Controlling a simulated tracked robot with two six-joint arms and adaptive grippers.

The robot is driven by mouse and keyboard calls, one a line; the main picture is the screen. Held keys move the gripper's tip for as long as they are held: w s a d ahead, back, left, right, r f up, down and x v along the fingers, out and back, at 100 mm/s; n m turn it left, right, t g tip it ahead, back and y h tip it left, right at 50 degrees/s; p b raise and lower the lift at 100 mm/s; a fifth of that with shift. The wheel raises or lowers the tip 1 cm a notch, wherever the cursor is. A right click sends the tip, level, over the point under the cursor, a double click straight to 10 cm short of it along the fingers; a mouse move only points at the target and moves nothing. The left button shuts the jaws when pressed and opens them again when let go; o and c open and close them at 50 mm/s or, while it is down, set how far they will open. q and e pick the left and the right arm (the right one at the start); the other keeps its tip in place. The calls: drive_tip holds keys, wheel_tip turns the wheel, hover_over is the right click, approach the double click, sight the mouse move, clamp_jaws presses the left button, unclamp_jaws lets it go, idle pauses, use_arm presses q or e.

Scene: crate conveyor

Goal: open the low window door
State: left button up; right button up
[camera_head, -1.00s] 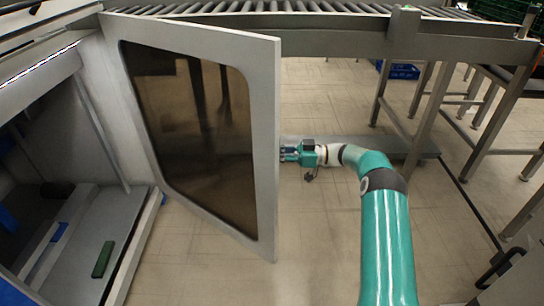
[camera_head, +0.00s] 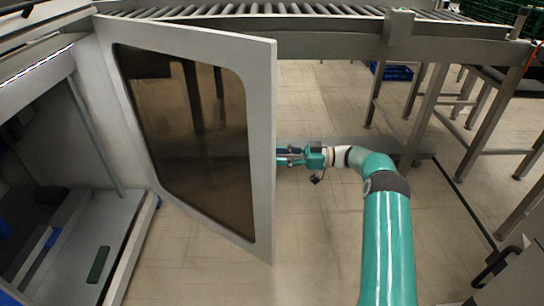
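The low window door (camera_head: 259,120) is a light grey frame with a dark tinted pane (camera_head: 190,140). It stands swung open from its hinge side at the left, beside the cabinet opening. My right gripper (camera_head: 283,157) is at the far side of the door's free edge, partly hidden behind that edge. Its fingertips are not clear, so I cannot tell whether it grips anything. My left gripper is not in view.
The open cabinet (camera_head: 122,215) at the left has a green block (camera_head: 98,264) on its floor. A roller conveyor (camera_head: 330,36) runs across the top. Metal legs (camera_head: 429,112) stand at the right. Bare tiled floor (camera_head: 310,230) lies between door and arm.

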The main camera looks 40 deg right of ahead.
drive_tip(key=v, duration=0.9)
